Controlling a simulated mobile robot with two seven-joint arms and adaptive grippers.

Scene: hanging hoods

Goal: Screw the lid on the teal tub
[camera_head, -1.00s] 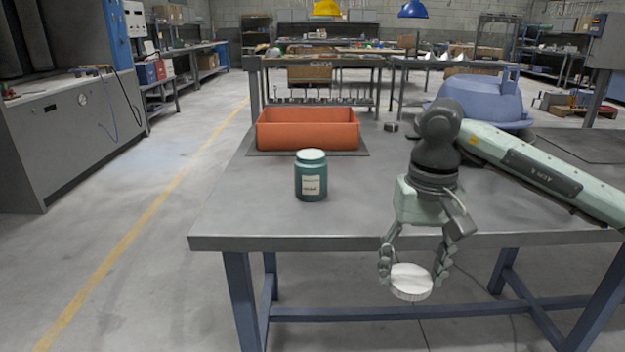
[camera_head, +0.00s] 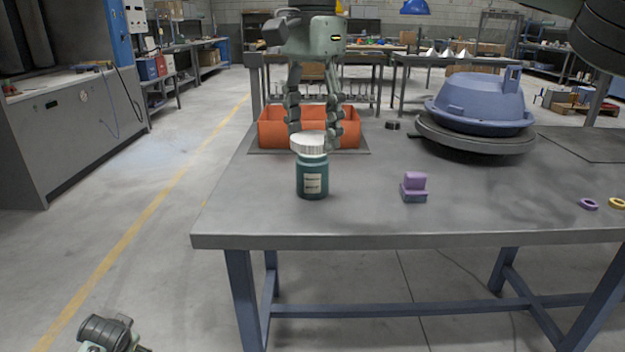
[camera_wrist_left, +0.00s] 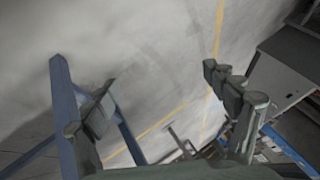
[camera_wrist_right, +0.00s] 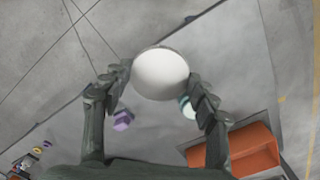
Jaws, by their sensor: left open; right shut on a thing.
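The teal tub (camera_head: 312,181) stands upright on the grey table near its front left, its label facing me. My right gripper (camera_head: 313,138) is shut on the white lid (camera_head: 309,144), which overlaps the tub's top in the head view. In the right wrist view the lid (camera_wrist_right: 160,73) sits between the fingertips, and part of the tub (camera_wrist_right: 187,108) shows past its edge. This looks like the lid is above the tub and not lined up; contact cannot be told. My left gripper shows in the left wrist view (camera_wrist_left: 172,112), open and empty, away from the table.
An orange bin (camera_head: 272,128) stands behind the tub on a dark mat. A purple block (camera_head: 414,186) is right of the tub. A blue housing (camera_head: 480,103) sits on a round base at the back right. Purple (camera_head: 588,204) and yellow (camera_head: 617,203) rings lie far right.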

